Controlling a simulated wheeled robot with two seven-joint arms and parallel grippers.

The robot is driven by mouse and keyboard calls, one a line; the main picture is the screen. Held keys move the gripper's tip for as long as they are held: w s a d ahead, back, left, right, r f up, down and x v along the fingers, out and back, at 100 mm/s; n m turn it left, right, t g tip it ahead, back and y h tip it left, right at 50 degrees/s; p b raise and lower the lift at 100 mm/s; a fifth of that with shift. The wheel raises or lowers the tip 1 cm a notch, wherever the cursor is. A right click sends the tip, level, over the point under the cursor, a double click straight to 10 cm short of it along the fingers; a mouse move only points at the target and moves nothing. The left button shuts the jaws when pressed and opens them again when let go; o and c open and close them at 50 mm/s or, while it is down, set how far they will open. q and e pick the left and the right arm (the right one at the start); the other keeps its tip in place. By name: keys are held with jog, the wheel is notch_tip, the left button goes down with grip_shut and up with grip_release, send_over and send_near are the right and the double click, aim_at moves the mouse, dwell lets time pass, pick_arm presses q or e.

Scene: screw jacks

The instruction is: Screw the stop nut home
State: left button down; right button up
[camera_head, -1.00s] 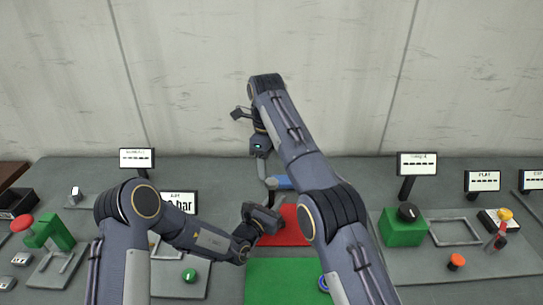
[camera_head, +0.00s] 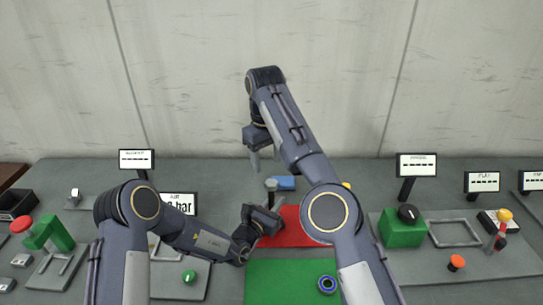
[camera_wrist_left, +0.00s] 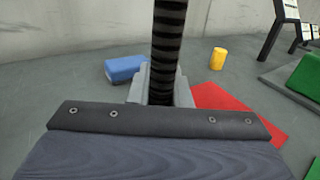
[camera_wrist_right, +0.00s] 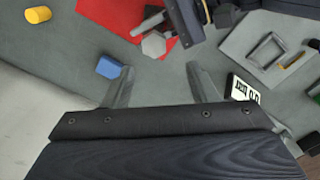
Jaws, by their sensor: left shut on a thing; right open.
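A dark threaded spindle (camera_wrist_left: 166,45) stands between my left gripper's fingers in the left wrist view. Its grey top (camera_head: 271,184) shows in the head view. In the right wrist view a grey hexagonal top (camera_wrist_right: 153,44) shows end-on; I cannot tell whether it is the stop nut. My left gripper (camera_head: 265,212) is shut on the spindle from the front. My right gripper (camera_head: 264,162) is open and empty, above and behind the spindle; its fingers (camera_wrist_right: 162,84) are apart from the hexagonal top. A blue ring with a dark centre (camera_head: 327,284) lies on the green mat (camera_head: 275,280).
A red mat (camera_head: 292,232) lies by the spindle. Panels with a green box (camera_head: 402,230) and an orange button (camera_head: 456,263) are at right; a green press (camera_head: 50,232) is at left.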

aim_at(271, 183)
jog(key=n, duration=0.7)
jog(key=shift+d+r+n, duration=0.25)
jog(key=shift+n, duration=0.05)
jog(key=n, duration=0.4)
jog(key=shift+d, duration=0.2)
jog(key=n, duration=0.3)
jog(key=shift+d+r+n, duration=0.1)
jog(key=shift+d+n, duration=0.1)
jog(key=shift+n, duration=0.1)
jog(key=shift+w, duration=0.2)
jog(key=shift+a+f, duration=0.1)
jog(key=shift+f, duration=0.2)
jog(key=shift+s+f, duration=0.15)
jog(key=shift+f, duration=3.55)
